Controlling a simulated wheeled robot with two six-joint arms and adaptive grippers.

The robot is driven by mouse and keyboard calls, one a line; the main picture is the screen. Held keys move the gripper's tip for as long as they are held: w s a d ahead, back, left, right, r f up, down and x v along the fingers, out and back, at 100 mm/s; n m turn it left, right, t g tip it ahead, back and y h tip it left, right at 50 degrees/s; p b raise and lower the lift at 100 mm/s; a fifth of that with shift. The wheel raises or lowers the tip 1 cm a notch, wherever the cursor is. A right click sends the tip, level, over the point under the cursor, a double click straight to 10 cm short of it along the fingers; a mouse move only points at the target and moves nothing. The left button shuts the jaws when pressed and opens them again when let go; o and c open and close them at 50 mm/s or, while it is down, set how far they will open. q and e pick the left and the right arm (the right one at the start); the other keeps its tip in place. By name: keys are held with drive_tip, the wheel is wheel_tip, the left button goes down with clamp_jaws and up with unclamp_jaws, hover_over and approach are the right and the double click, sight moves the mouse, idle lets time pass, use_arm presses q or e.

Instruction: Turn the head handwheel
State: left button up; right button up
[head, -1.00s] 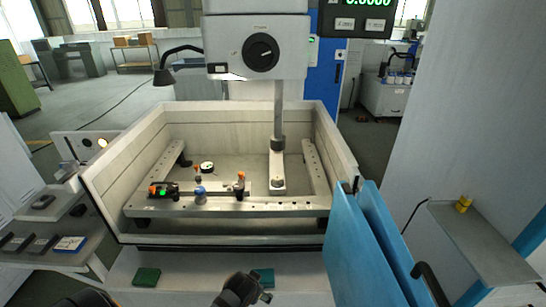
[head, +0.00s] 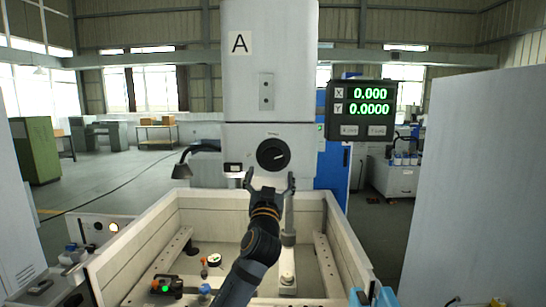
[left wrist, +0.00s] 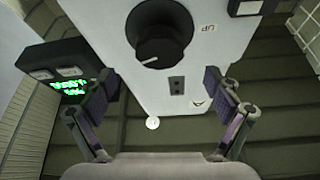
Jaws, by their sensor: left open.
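The head handwheel (head: 273,154) is a round black knob with a white pointer line, on the grey front face of the machine head (head: 232,140). My left gripper (head: 270,178) is open and empty in front of the head's lower edge, just below the knob in the head view. In the left wrist view the handwheel (left wrist: 160,35) shows large at the top, beyond the open fingers (left wrist: 158,88) and not between them. An "UP" label, seen inverted, is beside it. My right gripper is not in view.
A readout box (head: 361,109) with green digits hangs right of the head. A lamp (head: 184,167) on a bent arm is at its left. The open tank (head: 141,243) with fixtures lies below. A tall grey panel (head: 470,180) stands at the right.

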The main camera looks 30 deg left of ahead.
sight(273, 160)
use_arm(q)
drive_tip(key=p+x, duration=0.4)
drive_tip(key=x, duration=0.4)
drive_tip(key=shift+w, duration=0.1)
drive_tip(key=shift+w+a, duration=0.15)
drive_tip(key=shift+w, duration=0.15)
